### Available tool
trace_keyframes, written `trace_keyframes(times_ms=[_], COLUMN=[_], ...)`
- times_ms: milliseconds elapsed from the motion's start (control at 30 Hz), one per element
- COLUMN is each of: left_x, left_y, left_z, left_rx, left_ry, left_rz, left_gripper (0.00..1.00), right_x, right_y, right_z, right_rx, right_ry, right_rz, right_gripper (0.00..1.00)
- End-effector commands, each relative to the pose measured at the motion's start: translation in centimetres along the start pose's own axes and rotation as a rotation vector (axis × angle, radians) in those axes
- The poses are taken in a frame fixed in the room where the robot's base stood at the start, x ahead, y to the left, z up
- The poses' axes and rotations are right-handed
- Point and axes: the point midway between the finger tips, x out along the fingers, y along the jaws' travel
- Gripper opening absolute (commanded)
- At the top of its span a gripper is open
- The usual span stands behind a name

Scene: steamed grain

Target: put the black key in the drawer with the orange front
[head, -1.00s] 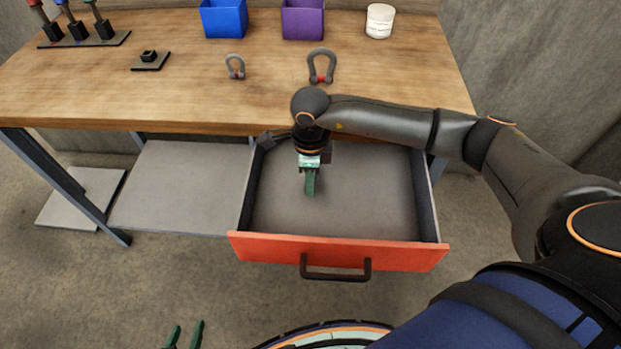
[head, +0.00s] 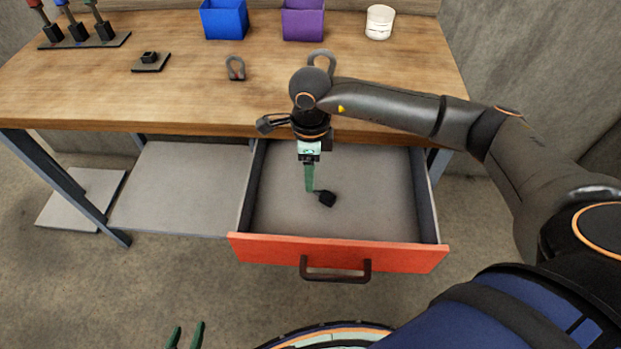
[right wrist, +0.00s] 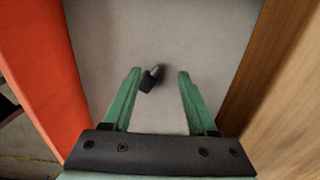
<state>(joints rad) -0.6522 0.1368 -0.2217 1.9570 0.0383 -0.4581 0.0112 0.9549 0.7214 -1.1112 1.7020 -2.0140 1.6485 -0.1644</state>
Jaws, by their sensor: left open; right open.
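The black key (head: 327,198) lies on the floor of the open drawer with the orange front (head: 340,252). My right gripper (head: 309,184) points down into the drawer, just above and to the left of the key in the head view. In the right wrist view the key (right wrist: 150,78) shows beyond the open green fingers (right wrist: 156,75), near the left fingertip, and nothing is held between them. Whether a fingertip touches the key I cannot tell. My left gripper (head: 185,336) is at the bottom edge of the head view, open and empty, away from the table.
The wooden table (head: 190,90) above the drawer bears a blue bin (head: 224,18), a purple bin (head: 302,19), a white jar (head: 379,21), two shackles and a small black stand (head: 150,62). A grey shelf (head: 180,185) lies left of the drawer.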

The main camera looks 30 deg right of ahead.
Motion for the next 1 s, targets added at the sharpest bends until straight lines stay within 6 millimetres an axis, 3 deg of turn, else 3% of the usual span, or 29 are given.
trace_keyframes(times_ms=[200, 400, 1000], left_x=[0.0, 0.0, -0.1], left_y=[-0.1, -0.2, -0.2], left_z=[0.1, 0.1, 0.0], left_rx=[0.000, -0.001, -0.001], left_ry=[-0.003, -0.003, -0.002], left_rz=[-0.003, -0.004, -0.004], left_gripper=[0.50, 0.50, 0.50], right_x=[-4.9, -7.4, -8.0], right_y=[-0.1, 0.0, 0.0], right_z=[0.1, 0.0, 0.0], right_rx=[-0.001, 0.001, 0.001], right_ry=[-0.003, -0.001, 0.000], right_rz=[-0.004, -0.001, 0.000], right_gripper=[0.59, 0.59, 0.59])
